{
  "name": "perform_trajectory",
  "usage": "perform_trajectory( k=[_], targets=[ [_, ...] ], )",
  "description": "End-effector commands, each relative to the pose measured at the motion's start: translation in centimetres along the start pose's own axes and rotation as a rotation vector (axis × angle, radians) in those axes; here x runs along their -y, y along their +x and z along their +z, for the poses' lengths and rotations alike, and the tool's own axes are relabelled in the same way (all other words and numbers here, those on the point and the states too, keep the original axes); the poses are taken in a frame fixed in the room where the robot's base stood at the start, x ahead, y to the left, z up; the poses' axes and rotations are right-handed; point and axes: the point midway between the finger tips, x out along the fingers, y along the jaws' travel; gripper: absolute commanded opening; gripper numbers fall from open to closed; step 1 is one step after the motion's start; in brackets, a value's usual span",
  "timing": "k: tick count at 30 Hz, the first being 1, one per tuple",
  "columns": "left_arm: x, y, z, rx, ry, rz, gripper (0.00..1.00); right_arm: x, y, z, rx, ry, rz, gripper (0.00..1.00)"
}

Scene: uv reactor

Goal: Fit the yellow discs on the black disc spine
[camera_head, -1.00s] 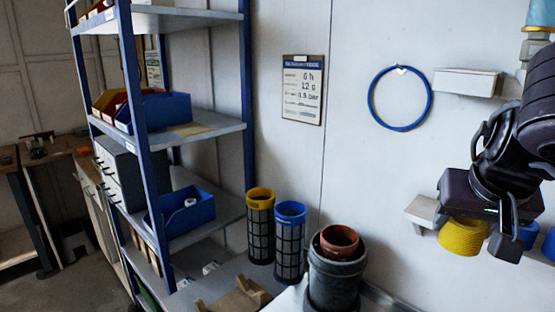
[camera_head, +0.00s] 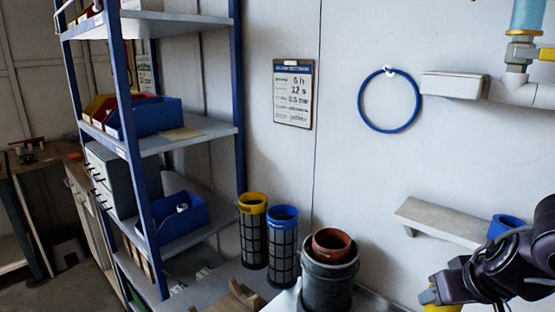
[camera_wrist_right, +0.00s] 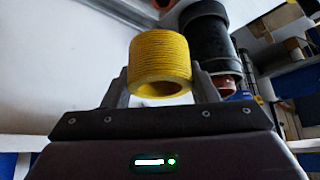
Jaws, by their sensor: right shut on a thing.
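My right gripper (camera_wrist_right: 160,85) is shut on the yellow discs (camera_wrist_right: 160,62), a ribbed, hollow stack held between its two fingers in the right wrist view. In the head view the right gripper is at the lower right, with only a sliver of the yellow discs (camera_head: 430,296) showing beside it. A blue ring-shaped piece (camera_head: 503,225) sits on the wall shelf above my arm. I cannot make out a black disc spine for certain. My left gripper is out of view.
Mesh cylinders with a yellow rim (camera_head: 253,230) and a blue rim (camera_head: 282,245) stand beside a dark bucket (camera_head: 328,280) holding a red-brown cup (camera_head: 331,244). The wall shelf (camera_head: 440,222) is bare at its left. A blue-framed rack (camera_head: 240,100) stands left. A clipboard (camera_head: 293,95) mentions yellow.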

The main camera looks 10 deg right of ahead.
Motion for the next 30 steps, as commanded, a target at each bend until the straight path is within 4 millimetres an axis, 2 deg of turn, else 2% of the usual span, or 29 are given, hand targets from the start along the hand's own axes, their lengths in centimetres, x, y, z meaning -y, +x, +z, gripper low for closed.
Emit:
perform_trajectory(
  k=[3, 19, 30],
  targets=[
    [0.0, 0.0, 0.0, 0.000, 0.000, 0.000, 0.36, 0.6, 0.6, 0.5, 0.000, -0.024, -0.015, 0.30],
    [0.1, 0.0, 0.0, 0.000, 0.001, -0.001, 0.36, 1.1, 1.3, 1.0, 0.005, -0.051, -0.028, 0.30],
    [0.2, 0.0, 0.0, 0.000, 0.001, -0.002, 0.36, 3.7, 3.0, 2.1, 0.001, -0.128, -0.090, 0.30]
  ],
)
